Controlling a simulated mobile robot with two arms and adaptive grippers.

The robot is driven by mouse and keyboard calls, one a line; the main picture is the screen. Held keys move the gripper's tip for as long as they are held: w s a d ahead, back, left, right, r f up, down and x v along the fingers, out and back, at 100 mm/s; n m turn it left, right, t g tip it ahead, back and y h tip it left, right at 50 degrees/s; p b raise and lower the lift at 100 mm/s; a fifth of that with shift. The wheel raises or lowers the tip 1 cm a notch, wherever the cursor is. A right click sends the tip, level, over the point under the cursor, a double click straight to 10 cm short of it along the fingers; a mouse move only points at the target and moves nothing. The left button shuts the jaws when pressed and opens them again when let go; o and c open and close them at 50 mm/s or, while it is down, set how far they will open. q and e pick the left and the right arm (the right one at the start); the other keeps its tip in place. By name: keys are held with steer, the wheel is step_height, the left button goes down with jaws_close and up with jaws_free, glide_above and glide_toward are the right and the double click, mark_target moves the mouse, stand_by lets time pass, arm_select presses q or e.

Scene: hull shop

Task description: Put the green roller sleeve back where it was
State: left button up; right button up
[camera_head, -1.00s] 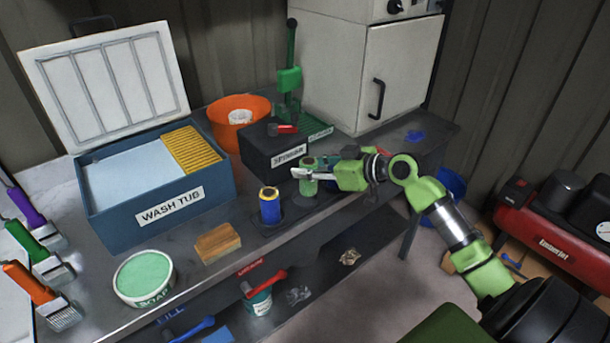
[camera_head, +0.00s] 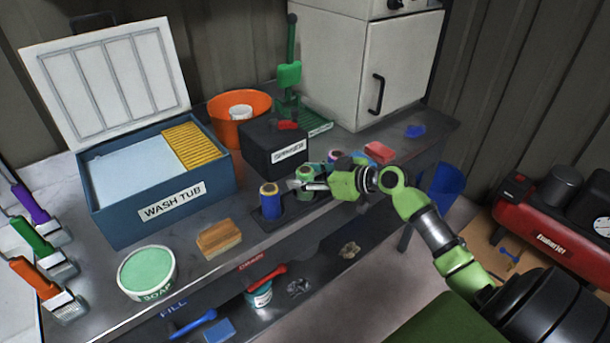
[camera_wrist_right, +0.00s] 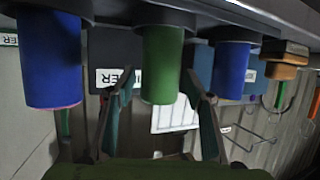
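The green roller sleeve (camera_head: 305,174) stands upright on a dark rack (camera_head: 265,222) at the bench's front edge, between a blue sleeve (camera_head: 270,200) on its left and a partly hidden blue sleeve (camera_head: 334,157) on its right. My right gripper (camera_head: 306,185) is at the green sleeve, one finger showing in front of it. In the right wrist view, where things hang upside down, the green sleeve (camera_wrist_right: 163,65) is between the two fingers (camera_wrist_right: 160,82), with a narrow gap on each side. The gripper looks open around it. My left gripper is out of view.
Behind the rack stand the black spinner box (camera_head: 262,140) and an orange bucket (camera_head: 238,132). The wash tub (camera_head: 150,215), a wooden-backed brush (camera_head: 218,238) and soap tub (camera_head: 146,272) are left. A red block (camera_head: 379,152) lies to the right, close to my arm.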

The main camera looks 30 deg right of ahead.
steer(key=shift+r, duration=0.25)
steer(key=shift+s+d+f, duration=0.1)
steer(key=shift+s+d, duration=0.1)
steer(key=shift+s, duration=0.1)
steer(key=b+v, duration=0.2)
steer(key=v, duration=0.9)
steer(key=shift+r+b, duration=0.3)
